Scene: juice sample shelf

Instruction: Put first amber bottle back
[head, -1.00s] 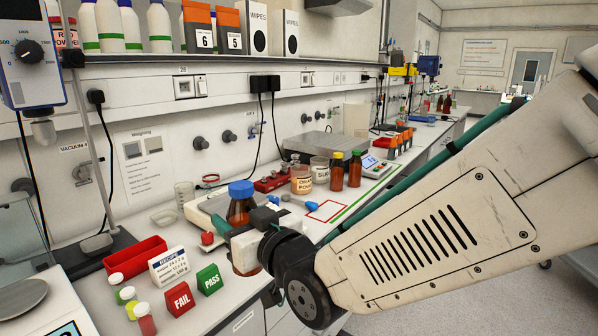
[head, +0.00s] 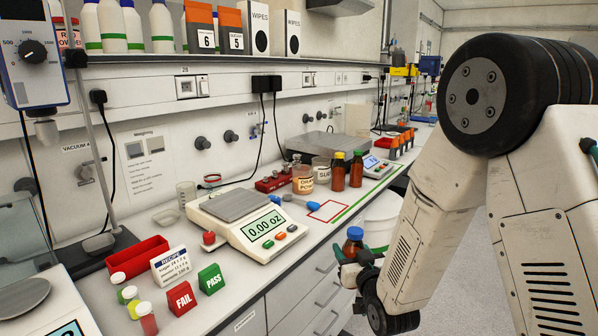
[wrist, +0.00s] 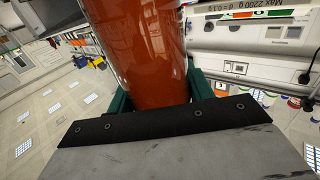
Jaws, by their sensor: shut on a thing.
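My gripper (head: 349,257) is shut on an amber bottle with a blue cap (head: 353,241). It holds the bottle roughly upright, past the bench's front edge beside the drawers. In the wrist view the bottle's red-brown body (wrist: 140,50) fills the space between the green fingers; its cap and base are out of that view. Two other amber bottles stand on the bench, one with a yellow-orange cap (head: 339,173) and one with a green cap (head: 357,170). A red outlined square (head: 327,210) on the bench is empty.
The scale (head: 240,230) reads 0.00 oz and its plate is bare. Jars labelled as powders (head: 303,180) stand left of the amber bottles. PASS (head: 211,279) and FAIL (head: 182,298) blocks stand at the front. A white bin (head: 381,218) is behind my gripper.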

